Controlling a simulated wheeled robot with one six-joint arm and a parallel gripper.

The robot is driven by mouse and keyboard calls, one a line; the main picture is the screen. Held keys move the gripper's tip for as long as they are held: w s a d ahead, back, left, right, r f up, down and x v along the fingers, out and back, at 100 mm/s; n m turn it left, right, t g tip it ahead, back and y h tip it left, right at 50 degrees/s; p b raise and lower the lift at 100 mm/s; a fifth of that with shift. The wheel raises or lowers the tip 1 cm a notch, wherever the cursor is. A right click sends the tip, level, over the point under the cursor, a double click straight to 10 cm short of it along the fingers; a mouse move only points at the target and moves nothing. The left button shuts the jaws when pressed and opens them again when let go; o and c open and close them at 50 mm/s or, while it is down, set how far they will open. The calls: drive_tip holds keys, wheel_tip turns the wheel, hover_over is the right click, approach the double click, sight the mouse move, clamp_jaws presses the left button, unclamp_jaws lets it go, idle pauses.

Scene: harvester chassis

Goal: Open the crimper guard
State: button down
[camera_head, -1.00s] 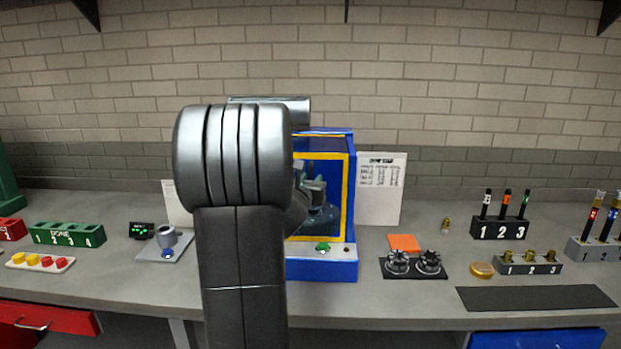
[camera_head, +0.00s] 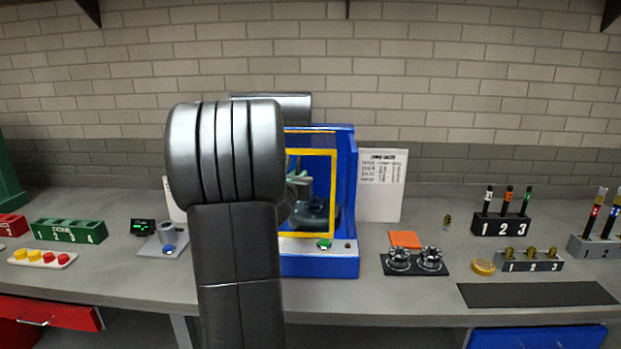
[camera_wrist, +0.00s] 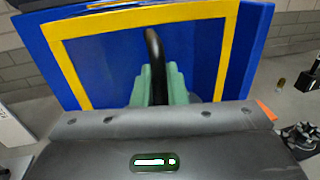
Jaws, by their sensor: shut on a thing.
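The crimper is a blue machine (camera_head: 348,200) on the bench, partly hidden behind my arm. Its guard is a yellow-framed panel (camera_head: 333,190). In the head view, the frame's right edge stands left of the machine's blue right side. In the wrist view, the guard's yellow frame (camera_wrist: 140,17) fills the upper part, with a dark curved handle (camera_wrist: 152,45) in front of it. My gripper (camera_wrist: 160,82) has its green fingers on either side of this handle and is shut on it. In the head view the gripper (camera_head: 299,181) is mostly hidden by my arm.
A green button (camera_head: 324,244) is on the machine's base. A white sheet (camera_head: 383,185) stands right of it. Two dark knobbed pieces (camera_head: 414,261) lie right of the base. A grey cup (camera_head: 167,236) on a plate stands to the left.

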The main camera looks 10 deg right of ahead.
drive_tip(key=w+a+b, duration=0.1)
drive_tip(key=w+a, duration=0.3)
drive_tip(key=a, duration=1)
drive_tip(key=shift+b, duration=0.35)
drive_tip(key=c, duration=1.5)
unclamp_jaws()
drive_tip(key=shift+c, duration=0.2)
drive_tip(key=b+v, duration=0.3)
drive_tip(key=v, duration=1)
drive_tip(key=shift+s+a+b, duration=0.2)
drive_tip(key=shift+s+b, duration=0.1)
drive_tip(key=shift+s, duration=0.05)
